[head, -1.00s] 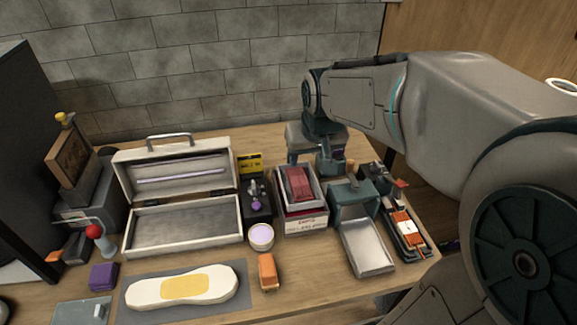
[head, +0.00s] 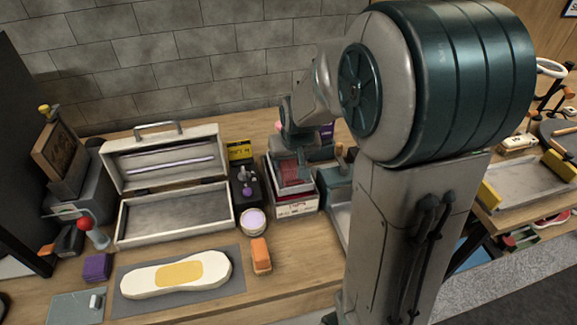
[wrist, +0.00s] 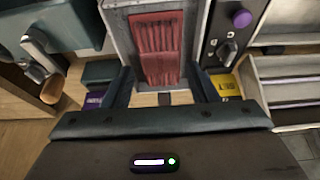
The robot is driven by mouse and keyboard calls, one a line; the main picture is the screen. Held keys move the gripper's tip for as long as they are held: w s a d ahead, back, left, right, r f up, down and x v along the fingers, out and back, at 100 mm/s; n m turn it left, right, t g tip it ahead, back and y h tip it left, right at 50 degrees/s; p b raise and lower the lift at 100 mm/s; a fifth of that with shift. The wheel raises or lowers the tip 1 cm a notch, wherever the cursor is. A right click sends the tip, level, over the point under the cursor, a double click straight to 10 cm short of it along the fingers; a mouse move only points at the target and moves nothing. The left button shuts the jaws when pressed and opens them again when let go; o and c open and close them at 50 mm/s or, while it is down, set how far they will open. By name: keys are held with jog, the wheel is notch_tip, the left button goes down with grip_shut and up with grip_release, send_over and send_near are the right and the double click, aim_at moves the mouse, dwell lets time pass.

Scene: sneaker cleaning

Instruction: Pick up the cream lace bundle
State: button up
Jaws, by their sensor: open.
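I cannot pick out a cream lace bundle for certain in either view. My gripper (head: 291,167) is over the open box (head: 297,207) right of the case, and hides part of it. In the wrist view my gripper (wrist: 162,78) has its two fingers spread wide, with nothing held between them. A red ribbed bundle (wrist: 158,48) lies in the grey-walled box, just beyond the fingertips; it also shows in the head view (head: 291,174). A small tan patch is visible between the fingers, but I cannot tell what it is.
An open white case (head: 125,215) stands left of the box. A black unit with a purple knob (wrist: 241,18) and a yellow label (wrist: 226,86) are close beside the gripper. A teal device (wrist: 60,28) stands on the box's other side. A cream sole (head: 140,284) lies on a grey mat.

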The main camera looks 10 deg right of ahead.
aim_at(289, 168)
jog(key=shift+x, duration=1.5)
jog(key=c, duration=0.7)
jog(key=shift+r, duration=0.15)
